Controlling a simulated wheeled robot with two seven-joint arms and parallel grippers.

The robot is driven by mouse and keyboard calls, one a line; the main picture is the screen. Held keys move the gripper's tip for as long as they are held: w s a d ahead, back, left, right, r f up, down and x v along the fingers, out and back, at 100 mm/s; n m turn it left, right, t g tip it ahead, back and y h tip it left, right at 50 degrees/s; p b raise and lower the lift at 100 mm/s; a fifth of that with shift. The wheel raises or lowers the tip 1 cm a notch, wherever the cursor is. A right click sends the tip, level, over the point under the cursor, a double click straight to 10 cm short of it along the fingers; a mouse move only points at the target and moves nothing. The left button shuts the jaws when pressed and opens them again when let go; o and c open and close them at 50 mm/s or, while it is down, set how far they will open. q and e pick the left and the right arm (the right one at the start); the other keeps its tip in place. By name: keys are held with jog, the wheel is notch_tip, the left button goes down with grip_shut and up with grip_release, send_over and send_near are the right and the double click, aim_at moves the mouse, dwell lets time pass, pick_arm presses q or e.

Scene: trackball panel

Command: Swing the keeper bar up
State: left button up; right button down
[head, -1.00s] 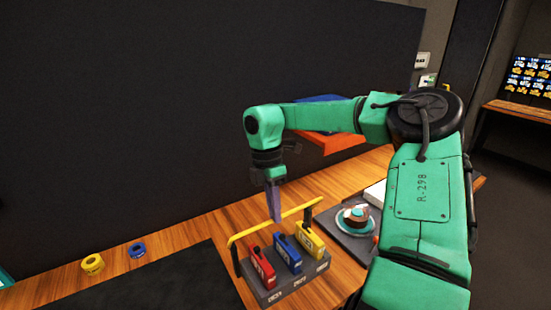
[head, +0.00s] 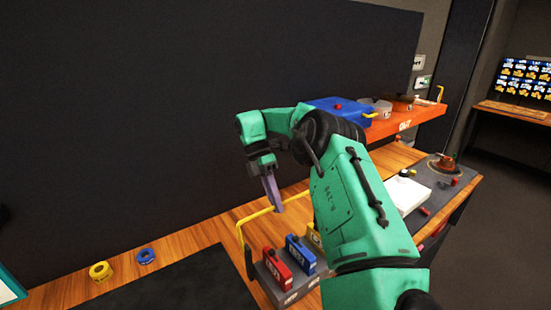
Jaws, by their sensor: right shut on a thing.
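The yellow keeper bar (head: 255,216) runs above a dark switch block (head: 268,287), carried on a dark post (head: 249,263) at its left end. My arm hides its right end. The block holds a red switch (head: 277,268), a blue switch (head: 301,254) and a yellow switch (head: 314,238) partly hidden by my arm. My right gripper (head: 276,204) points down with its grey-violet fingers at the bar's middle, shut on it. My left gripper is out of view.
A yellow ring (head: 100,271) and a blue ring (head: 146,256) lie on the wooden table at left, by a dark mat (head: 180,286). An orange shelf (head: 412,122) with a blue box (head: 340,111) is behind my arm. A white box (head: 408,194) lies to the right.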

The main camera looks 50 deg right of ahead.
jog(key=shift+w, duration=0.2)
jog(key=c, duration=1.2)
grip_release()
jog(key=shift+c, duration=0.2)
jog(key=o, duration=0.3)
jog(key=shift+w+d+f, duration=0.1)
jog(key=shift+w, duration=0.1)
jog(key=shift+w+d+f, duration=0.1)
